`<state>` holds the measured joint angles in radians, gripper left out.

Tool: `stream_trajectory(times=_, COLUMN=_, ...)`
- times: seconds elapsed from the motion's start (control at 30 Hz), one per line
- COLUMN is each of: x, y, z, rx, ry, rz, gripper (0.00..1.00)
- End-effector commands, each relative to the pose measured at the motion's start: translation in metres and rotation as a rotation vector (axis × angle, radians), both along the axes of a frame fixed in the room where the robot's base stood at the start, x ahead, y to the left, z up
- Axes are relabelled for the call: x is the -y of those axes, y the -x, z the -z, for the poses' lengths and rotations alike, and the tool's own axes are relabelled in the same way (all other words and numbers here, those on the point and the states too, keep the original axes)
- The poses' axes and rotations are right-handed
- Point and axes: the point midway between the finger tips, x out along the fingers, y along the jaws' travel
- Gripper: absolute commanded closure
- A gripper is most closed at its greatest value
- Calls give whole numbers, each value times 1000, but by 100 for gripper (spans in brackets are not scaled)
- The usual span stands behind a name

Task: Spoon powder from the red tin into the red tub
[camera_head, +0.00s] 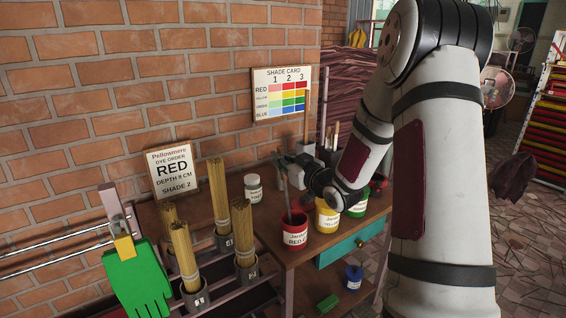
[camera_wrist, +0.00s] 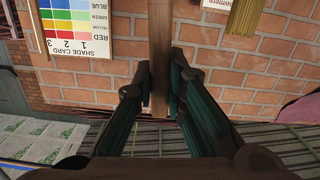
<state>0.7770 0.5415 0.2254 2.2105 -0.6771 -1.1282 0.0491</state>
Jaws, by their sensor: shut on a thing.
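The red tin (camera_head: 295,237) stands on the wooden bench, with a white label on its front; its contents cannot be made out. My gripper (camera_head: 285,167) is above it and shut on a long, thin spoon handle (camera_head: 287,197), which runs down into the tin's mouth. The spoon's bowl is hidden inside. In the wrist view the brown handle (camera_wrist: 160,50) stands between my two dark fingers (camera_wrist: 162,105). I cannot pick out a separate red tub; a bit of red shows behind my arm at the bench's right.
A yellow tin (camera_head: 327,218) and a partly hidden green tin (camera_head: 357,207) stand right of the red tin. A white jar (camera_head: 253,188) is behind left. Bundles of sticks (camera_head: 218,195) stand left. A blue tub (camera_head: 353,279) is below the bench. The shade card (camera_head: 282,95) hangs behind.

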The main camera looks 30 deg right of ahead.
Motion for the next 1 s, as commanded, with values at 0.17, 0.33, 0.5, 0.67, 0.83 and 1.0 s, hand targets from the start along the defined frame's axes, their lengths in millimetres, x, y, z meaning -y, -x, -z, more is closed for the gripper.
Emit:
stream_trajectory(times=0.17, x=0, y=1, z=-20, rx=1, ry=0, rz=0, gripper=100)
stream_trajectory(times=0.33, x=0, y=1, z=-35, rx=1, ry=0, rz=0, gripper=100)
stream_trajectory(times=0.5, x=0, y=1, z=-51, rx=1, ry=1, rz=0, gripper=100)
stream_trajectory(times=0.67, x=0, y=1, z=-65, rx=1, ry=0, rz=0, gripper=100)
stream_trajectory(times=0.83, x=0, y=1, z=-80, rx=1, ry=1, rz=0, gripper=100)
stream_trajectory(times=1.0, x=0, y=1, z=-95, rx=1, ry=0, rz=0, gripper=100)
